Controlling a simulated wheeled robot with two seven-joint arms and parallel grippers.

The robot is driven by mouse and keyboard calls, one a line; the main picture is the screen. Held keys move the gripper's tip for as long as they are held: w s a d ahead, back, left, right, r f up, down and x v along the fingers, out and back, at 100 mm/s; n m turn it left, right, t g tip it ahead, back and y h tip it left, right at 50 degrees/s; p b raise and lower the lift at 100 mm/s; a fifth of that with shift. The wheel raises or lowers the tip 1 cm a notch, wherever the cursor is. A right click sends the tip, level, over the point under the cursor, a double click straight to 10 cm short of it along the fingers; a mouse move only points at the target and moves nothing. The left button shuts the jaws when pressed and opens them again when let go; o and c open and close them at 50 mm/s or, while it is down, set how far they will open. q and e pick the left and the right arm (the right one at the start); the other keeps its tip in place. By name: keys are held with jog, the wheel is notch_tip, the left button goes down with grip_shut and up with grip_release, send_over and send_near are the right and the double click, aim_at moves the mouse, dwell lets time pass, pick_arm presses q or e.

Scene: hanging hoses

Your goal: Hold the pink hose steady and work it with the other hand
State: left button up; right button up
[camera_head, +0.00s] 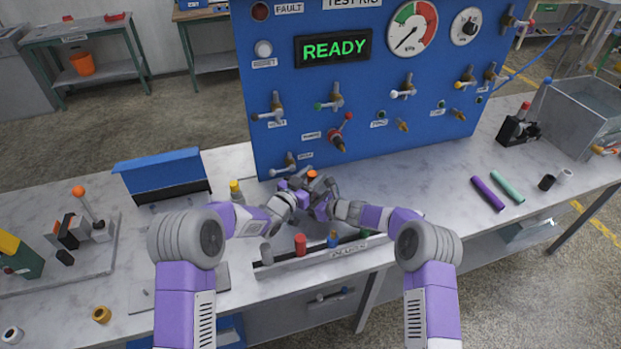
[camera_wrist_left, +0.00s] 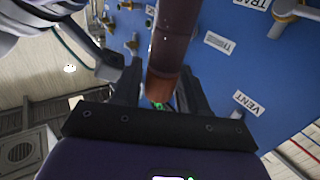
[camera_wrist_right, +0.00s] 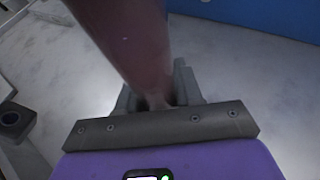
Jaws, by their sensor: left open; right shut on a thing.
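The hose looks dull reddish-brown to pink in the wrist views. In the right wrist view the hose (camera_wrist_right: 125,35) comes in from the top and runs down between the fingers of my right gripper (camera_wrist_right: 155,88), which is shut on it. In the left wrist view the hose (camera_wrist_left: 172,45) ends in a lighter orange-brown part between the spread fingers of my left gripper (camera_wrist_left: 158,78). The left gripper is open around that end; contact cannot be told. In the head view both grippers meet closely before the blue panel, and hide most of the hose.
The blue test panel (camera_head: 290,90) with valves and a READY display stands just behind the grippers. A grey rack (camera_head: 325,262) with coloured pieces lies in front of them.

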aim_at(312, 173)
pick_arm(q)
jog(key=shift+c, duration=0.4)
jog(key=c, duration=0.6)
jog(key=shift+r, duration=0.7)
jog(key=shift+r, duration=2.25)
jog(key=shift+r, duration=0.15)
jog(key=shift+r, duration=1.35)
pick_arm(e)
jog(key=o, duration=1.1)
jog(key=shift+o, duration=0.2)
